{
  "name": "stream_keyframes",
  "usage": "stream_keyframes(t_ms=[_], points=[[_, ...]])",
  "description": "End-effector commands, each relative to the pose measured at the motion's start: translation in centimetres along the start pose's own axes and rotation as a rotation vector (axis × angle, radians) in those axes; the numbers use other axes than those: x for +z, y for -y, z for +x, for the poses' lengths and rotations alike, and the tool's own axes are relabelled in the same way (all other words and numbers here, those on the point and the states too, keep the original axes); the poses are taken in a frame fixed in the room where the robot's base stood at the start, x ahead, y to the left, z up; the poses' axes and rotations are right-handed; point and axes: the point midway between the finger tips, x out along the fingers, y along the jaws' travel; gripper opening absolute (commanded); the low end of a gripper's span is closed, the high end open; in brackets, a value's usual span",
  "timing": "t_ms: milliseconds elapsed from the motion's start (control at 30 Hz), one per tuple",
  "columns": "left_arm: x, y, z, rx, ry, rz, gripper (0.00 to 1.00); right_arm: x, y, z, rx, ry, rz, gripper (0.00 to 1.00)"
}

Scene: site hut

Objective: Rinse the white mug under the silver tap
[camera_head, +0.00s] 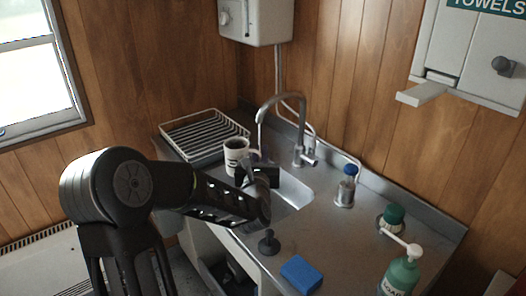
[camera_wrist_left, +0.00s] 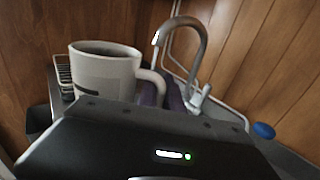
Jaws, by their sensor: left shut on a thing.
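The white mug (camera_head: 236,150) has a dark marking and is roughly upright at the left end of the sink basin (camera_head: 295,190). My left gripper (camera_head: 252,164) is shut on it at the handle side. In the left wrist view the mug (camera_wrist_left: 103,77) shows its open rim and its handle, partly hidden behind the dark gripper body. The silver tap (camera_head: 300,148) stands behind the basin, its curved spout ending right of and above the mug. The tap (camera_wrist_left: 196,62) also shows to the right of the mug in the wrist view. My right gripper is out of view.
A wire dish rack (camera_head: 196,128) stands behind the mug.

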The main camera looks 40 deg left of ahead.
Motion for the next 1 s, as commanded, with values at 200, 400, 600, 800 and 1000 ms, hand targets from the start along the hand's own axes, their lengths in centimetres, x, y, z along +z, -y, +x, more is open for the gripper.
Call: stream_keyframes(t_ms=[200, 400, 600, 800, 1000], points=[[0.1, 0.1, 0.3, -0.001, 0.003, 0.000, 0.00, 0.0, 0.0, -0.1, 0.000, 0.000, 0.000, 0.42], [-0.1, 0.6, 1.2, -0.001, 0.002, -0.001, 0.00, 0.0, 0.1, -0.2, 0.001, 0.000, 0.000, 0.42], [-0.4, 1.2, 2.9, -0.001, 0.002, -0.002, 0.00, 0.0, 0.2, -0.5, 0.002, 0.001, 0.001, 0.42], [-0.8, 1.9, 4.8, 0.000, 0.001, -0.002, 0.00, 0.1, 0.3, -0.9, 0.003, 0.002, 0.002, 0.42], [-1.2, 2.7, 6.7, -0.001, 0.001, -0.001, 0.00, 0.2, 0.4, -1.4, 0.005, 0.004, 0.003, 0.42]])
